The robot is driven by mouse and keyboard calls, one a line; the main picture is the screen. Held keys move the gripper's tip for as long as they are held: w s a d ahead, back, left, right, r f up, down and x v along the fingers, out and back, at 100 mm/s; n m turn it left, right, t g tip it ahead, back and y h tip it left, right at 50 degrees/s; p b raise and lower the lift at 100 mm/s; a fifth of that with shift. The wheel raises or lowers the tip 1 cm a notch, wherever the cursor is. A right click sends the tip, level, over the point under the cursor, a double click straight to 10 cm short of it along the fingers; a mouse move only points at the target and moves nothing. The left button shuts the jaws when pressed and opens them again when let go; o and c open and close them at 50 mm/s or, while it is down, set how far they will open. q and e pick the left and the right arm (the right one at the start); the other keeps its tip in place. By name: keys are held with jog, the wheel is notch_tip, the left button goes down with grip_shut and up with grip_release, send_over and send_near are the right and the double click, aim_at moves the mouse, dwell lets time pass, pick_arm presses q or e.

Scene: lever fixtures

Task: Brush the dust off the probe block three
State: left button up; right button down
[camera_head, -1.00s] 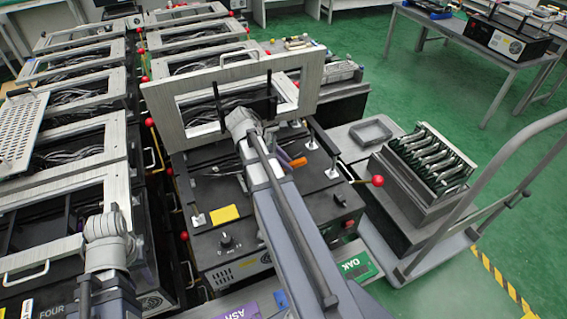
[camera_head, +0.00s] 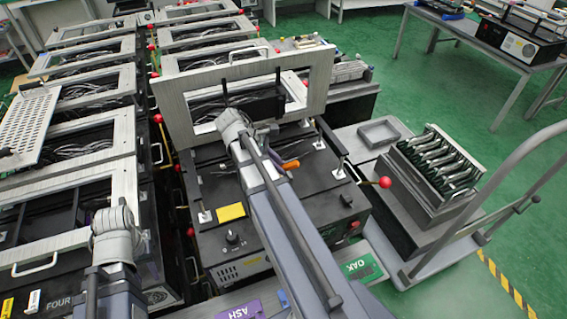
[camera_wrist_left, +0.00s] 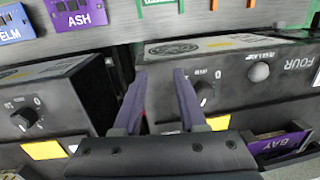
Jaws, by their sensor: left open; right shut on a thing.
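A test fixture (camera_head: 265,205) stands in the middle of the head view, its pale lid frame (camera_head: 172,112) raised. No number is readable on it, and the probe block and any dust cannot be made out. My left gripper (camera_wrist_left: 158,75) is open and empty in the left wrist view, in front of black fixture fronts with knobs.
Rows of fixtures with open frames (camera_head: 95,110) fill the left and back. A red-ball lever (camera_head: 385,182) juts out at right. A cart with a rack of boards (camera_head: 440,165) and a grey tray (camera_head: 378,132) stands right. Green floor (camera_head: 430,80) is free beyond.

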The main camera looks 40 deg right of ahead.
jog(key=shift+w+a, duration=0.25)
jog(key=shift+a, duration=0.9)
jog(key=shift+d, duration=0.1)
pick_arm(q)
jog(key=shift+f, duration=0.15)
pick_arm(e)
jog(key=shift+s+d+f, duration=0.1)
jog(key=shift+s+d, duration=0.2)
jog(key=shift+d, duration=0.55)
jog(key=shift+s+d, duration=0.3)
jog(key=shift+d, duration=0.55)
jog(key=shift+d, duration=0.15)
jog(key=shift+s+d, duration=0.25)
jog(key=shift+d, duration=0.5)
jog(key=shift+s+d, duration=0.25)
jog(key=shift+d, duration=0.45)
pick_arm(q)
jog(key=shift+a, duration=0.1)
pick_arm(e)
jog(key=shift+d, duration=0.2)
